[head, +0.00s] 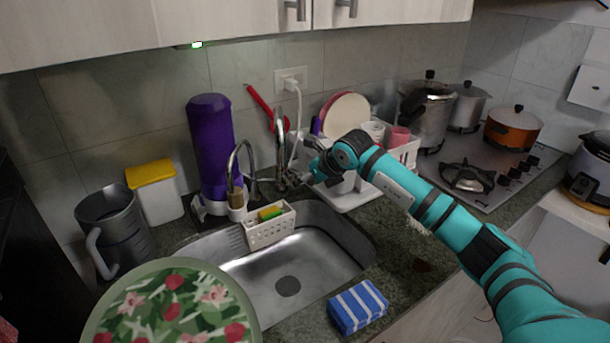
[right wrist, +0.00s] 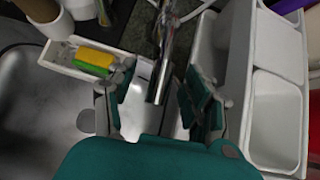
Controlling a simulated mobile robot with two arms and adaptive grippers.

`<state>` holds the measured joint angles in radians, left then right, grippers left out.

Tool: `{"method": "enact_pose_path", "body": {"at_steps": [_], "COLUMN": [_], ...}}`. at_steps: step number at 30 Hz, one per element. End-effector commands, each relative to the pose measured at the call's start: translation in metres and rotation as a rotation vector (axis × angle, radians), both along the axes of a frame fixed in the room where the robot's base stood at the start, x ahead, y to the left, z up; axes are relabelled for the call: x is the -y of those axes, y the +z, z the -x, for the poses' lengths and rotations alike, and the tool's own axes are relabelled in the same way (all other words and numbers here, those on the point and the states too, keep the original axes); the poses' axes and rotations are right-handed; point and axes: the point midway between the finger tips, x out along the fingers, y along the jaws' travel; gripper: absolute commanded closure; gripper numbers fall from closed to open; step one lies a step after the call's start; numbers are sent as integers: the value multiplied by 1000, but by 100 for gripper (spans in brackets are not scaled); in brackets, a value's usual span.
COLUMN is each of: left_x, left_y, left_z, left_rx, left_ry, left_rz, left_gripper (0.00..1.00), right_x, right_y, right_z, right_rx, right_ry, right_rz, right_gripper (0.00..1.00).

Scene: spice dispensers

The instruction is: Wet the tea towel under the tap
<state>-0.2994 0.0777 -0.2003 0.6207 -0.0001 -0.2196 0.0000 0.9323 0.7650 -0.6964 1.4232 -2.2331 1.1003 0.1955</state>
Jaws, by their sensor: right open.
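The tea towel (head: 357,306) is a folded blue and white striped cloth on the counter at the sink's front right. A chrome tap (head: 280,122) stands behind the sink. In the right wrist view, a chrome tap part (right wrist: 164,62) lies between the spread fingers of my right gripper (right wrist: 158,92), with gaps on both sides. In the head view, the right gripper (head: 292,180) is at the tap's base, partly hidden by its own wrist. It is open and empty. The steel sink (head: 325,255) is in front of it. My left gripper is out of view.
A white caddy (head: 270,231) with a yellow-green sponge sits on the sink's back edge. A second curved spout (head: 240,152) and a purple bottle (head: 210,140) stand left. A white dish rack (head: 405,152) is close right. A floral round item (head: 172,305) covers the front left.

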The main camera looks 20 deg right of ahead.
Motion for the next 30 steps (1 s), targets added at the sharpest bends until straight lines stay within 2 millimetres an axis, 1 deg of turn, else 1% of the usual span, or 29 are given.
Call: {"method": "enact_pose_path", "body": {"at_steps": [3, 12, 13, 19, 25, 28, 29, 30], "left_x": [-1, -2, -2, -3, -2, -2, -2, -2], "left_y": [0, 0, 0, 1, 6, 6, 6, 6], "left_z": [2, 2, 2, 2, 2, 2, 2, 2], "left_rx": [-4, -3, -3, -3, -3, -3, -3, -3], "left_ry": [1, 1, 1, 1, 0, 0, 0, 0], "left_rz": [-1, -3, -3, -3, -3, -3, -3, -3], "left_gripper": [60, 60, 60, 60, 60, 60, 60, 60], "right_x": [0, 0, 0, 0, 0, 0, 0, 0], "right_y": [0, 0, 0, 3, 14, 16, 15, 15], "right_z": [0, 0, 0, 0, -3, -3, -3, -3], "right_rx": [0, 0, 0, 0, 3, 4, 4, 4], "right_ry": [0, 0, 0, 0, 0, 0, -1, -1], "right_rz": [0, 0, 0, 0, -1, -1, 0, 0], "right_gripper": [49, 89, 92, 92, 91, 91, 72, 67]}}
